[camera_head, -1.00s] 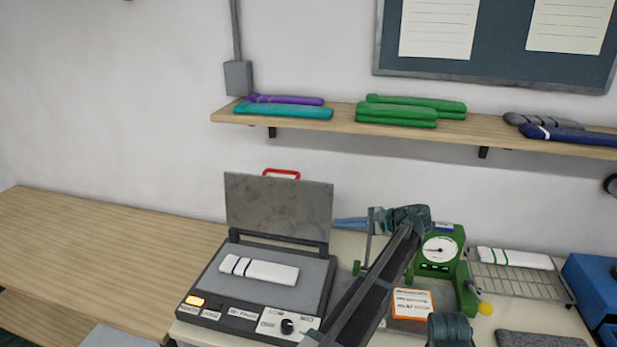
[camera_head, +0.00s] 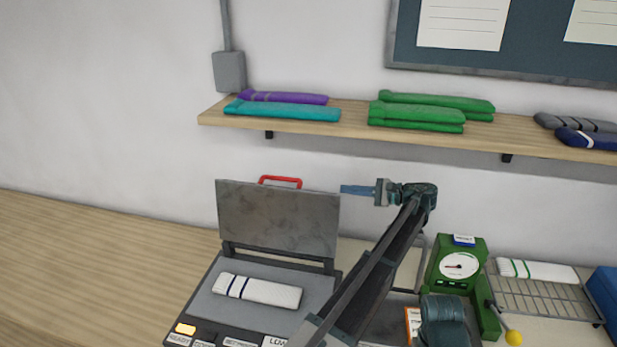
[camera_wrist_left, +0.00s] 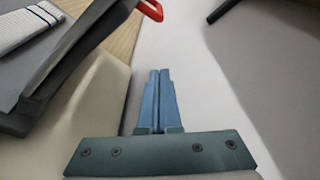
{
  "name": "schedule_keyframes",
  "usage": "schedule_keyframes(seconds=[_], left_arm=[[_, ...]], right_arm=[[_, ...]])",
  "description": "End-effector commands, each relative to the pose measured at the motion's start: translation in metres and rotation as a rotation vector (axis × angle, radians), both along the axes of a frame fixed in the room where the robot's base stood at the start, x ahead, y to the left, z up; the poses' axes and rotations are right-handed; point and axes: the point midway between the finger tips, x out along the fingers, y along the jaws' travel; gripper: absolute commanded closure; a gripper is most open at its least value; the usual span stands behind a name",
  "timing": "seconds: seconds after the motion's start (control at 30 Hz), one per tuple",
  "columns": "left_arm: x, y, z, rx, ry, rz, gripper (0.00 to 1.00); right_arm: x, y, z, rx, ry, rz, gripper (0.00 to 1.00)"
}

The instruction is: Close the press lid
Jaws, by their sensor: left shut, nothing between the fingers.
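The press (camera_head: 318,290) stands on the bench with its grey lid (camera_head: 277,220) raised upright and a red handle (camera_head: 281,180) at the lid's top edge. A folded white knit piece with dark stripes (camera_head: 257,290) lies on the press bed. My left gripper (camera_head: 343,189) is shut and empty, just right of the lid's upper right corner, its blue fingers pointing left. In the left wrist view the shut fingers (camera_wrist_left: 160,75) point toward the wall side, with the red handle (camera_wrist_left: 150,9) beyond them to the left. They look apart from the lid.
A green dial device (camera_head: 459,265) and a wire rack (camera_head: 540,297) with a white knit piece (camera_head: 537,271) stand to the right. A wall shelf (camera_head: 330,128) with folded knits runs above. The wooden table (camera_head: 90,260) at left is clear.

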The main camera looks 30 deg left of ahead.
Motion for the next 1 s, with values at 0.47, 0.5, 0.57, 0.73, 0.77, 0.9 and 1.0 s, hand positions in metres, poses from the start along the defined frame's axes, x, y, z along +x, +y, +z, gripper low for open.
schedule_keyframes(seconds=[0.47, 0.5, 0.57, 0.73, 0.77, 0.9, 1.0], left_arm=[[-0.004, 0.028, -0.005, 0.0, 0.0, 0.003, 1.0], [-0.004, 0.036, -0.006, 0.0, 0.0, 0.003, 1.0], [-0.006, 0.049, -0.008, 0.0, 0.001, 0.004, 1.0], [-0.008, 0.083, -0.013, 0.0, 0.0, 0.003, 1.0], [-0.008, 0.089, -0.013, -0.001, 0.0, 0.003, 1.0], [-0.02, 0.103, -0.002, 0.0, 0.0, 0.0, 1.0], [-0.029, 0.106, 0.005, -0.001, 0.0, 0.001, 1.0]], right_arm=[[0.0, 0.0, -0.005, 0.0, 0.0, 0.0, 0.5], [0.0, 0.0, -0.006, 0.0, 0.0, 0.0, 0.5], [0.0, 0.0, -0.008, 0.0, 0.0, 0.0, 0.5], [0.0, 0.0, -0.012, 0.0, 0.0, 0.0, 0.5], [0.0, 0.0, -0.013, 0.0, 0.0, 0.0, 0.5], [0.0, 0.0, -0.002, 0.0, 0.0, 0.0, 0.5], [0.0, 0.0, 0.005, 0.0, 0.0, 0.0, 0.5]])
